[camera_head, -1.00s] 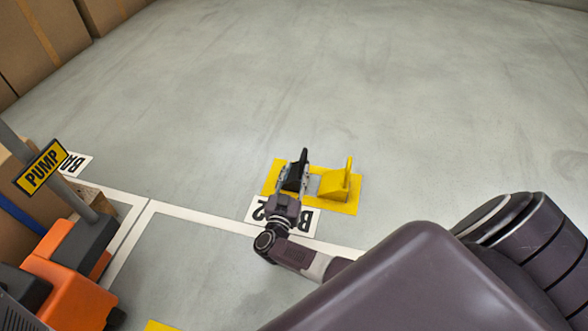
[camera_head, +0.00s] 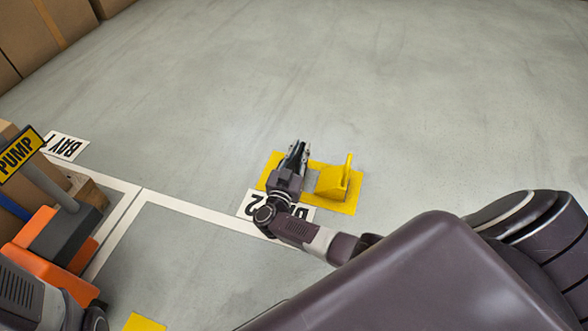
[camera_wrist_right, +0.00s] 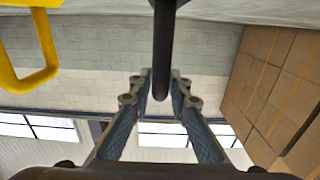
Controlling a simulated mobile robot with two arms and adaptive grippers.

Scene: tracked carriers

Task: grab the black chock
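The black chock shows in the right wrist view as a dark upright bar (camera_wrist_right: 164,40) between the two fingers. In the head view it is mostly hidden by my right gripper (camera_head: 297,158), above the left part of the yellow floor mat (camera_head: 341,207). In the wrist view the fingers of the right gripper (camera_wrist_right: 162,78) come in close on both sides of the bar and appear to touch it. I cannot tell whether the chock is off the mat. My left gripper is not in view.
A yellow chock (camera_head: 332,183) stands on the mat just right of the gripper, and its handle (camera_wrist_right: 45,60) shows at the wrist view's left. An orange pump carrier (camera_head: 62,255) is at the left. The floor beyond is clear.

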